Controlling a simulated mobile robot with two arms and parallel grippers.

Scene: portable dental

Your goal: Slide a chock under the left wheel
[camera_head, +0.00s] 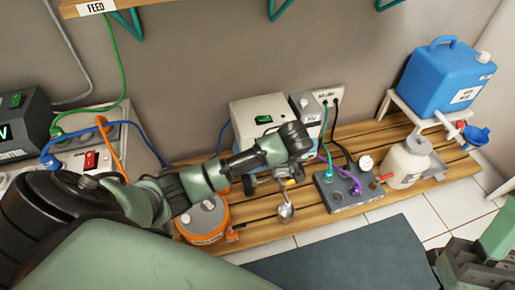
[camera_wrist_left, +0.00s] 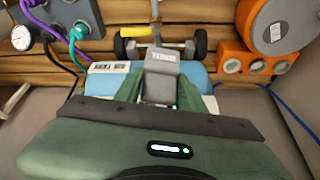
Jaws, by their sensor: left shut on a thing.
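My left gripper (camera_wrist_left: 160,88) is shut on a grey block, the chock (camera_wrist_left: 161,82), which sits between its green fingers in the left wrist view. Beyond it are two dark wheels on one axle, one at the left (camera_wrist_left: 121,48) and one at the right (camera_wrist_left: 200,44), with a yellow bar between them. The chock appears between the wheels and short of them; contact is not visible. In the head view the arm's wrist hides the left fingers and chock; a dark wheel (camera_head: 250,186) shows below the forearm. My right gripper (camera_head: 455,268) is partly visible at the lower right; its fingers are unclear.
An orange canister (camera_head: 203,220) stands left of the wheels on the slatted platform (camera_head: 262,232). A grey manifold box (camera_head: 348,192) with hoses is to the right. A white box (camera_head: 258,112) stands behind. A white jug (camera_head: 404,163) stands farther right.

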